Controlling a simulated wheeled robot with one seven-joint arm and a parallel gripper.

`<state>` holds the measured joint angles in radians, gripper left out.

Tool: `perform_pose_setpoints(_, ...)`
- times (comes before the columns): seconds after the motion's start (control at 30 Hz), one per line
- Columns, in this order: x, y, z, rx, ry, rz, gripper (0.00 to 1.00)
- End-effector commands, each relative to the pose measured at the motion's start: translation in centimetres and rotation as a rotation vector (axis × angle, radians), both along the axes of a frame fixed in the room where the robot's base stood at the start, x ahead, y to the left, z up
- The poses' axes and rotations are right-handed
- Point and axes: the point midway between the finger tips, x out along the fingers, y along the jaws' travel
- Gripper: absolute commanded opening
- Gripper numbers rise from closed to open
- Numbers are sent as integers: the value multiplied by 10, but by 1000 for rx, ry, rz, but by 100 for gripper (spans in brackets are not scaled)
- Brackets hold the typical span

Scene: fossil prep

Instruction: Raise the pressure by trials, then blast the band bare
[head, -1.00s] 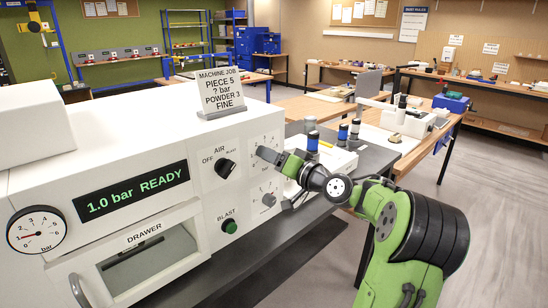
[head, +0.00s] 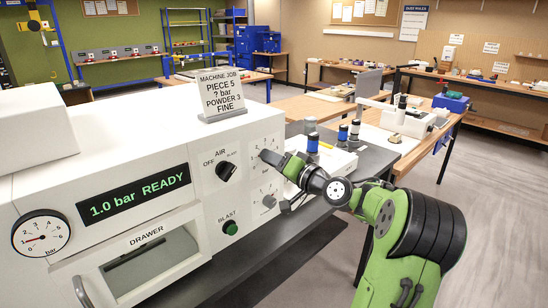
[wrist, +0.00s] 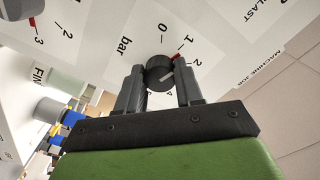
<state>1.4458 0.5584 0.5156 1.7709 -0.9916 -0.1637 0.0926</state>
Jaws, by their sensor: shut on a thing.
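My gripper (head: 272,158) is at the upper right of the machine's front panel. In the wrist view its fingers (wrist: 159,88) are shut around the dark pressure knob (wrist: 160,70), whose scale reads "bar". A red mark at the knob's edge lies between 1 and 2. The display (head: 134,194) reads "1.0 bar READY". The round gauge (head: 41,233) has its red needle near 1. The job card (head: 222,95) reads piece 5, "? bar", powder 3, fine. The green BLAST button (head: 230,228) and black AIR knob (head: 226,170) are left of my gripper. No band shows.
The grey lower knob (head: 269,201) sits just under my gripper; a knob (wrist: 20,8) with a red mark near 3 shows in the wrist view. The drawer front (head: 150,258) is at lower left.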

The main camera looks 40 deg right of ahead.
Motion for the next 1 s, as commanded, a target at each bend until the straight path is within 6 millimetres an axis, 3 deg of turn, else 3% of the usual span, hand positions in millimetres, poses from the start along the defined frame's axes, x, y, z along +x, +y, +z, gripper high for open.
perform_pose_setpoints(0.5, 0, 0, 2, 395, 15, 0, 6)
perform_pose_setpoints(1.0, 0, 0, 0, 550, 18, -1, 6)
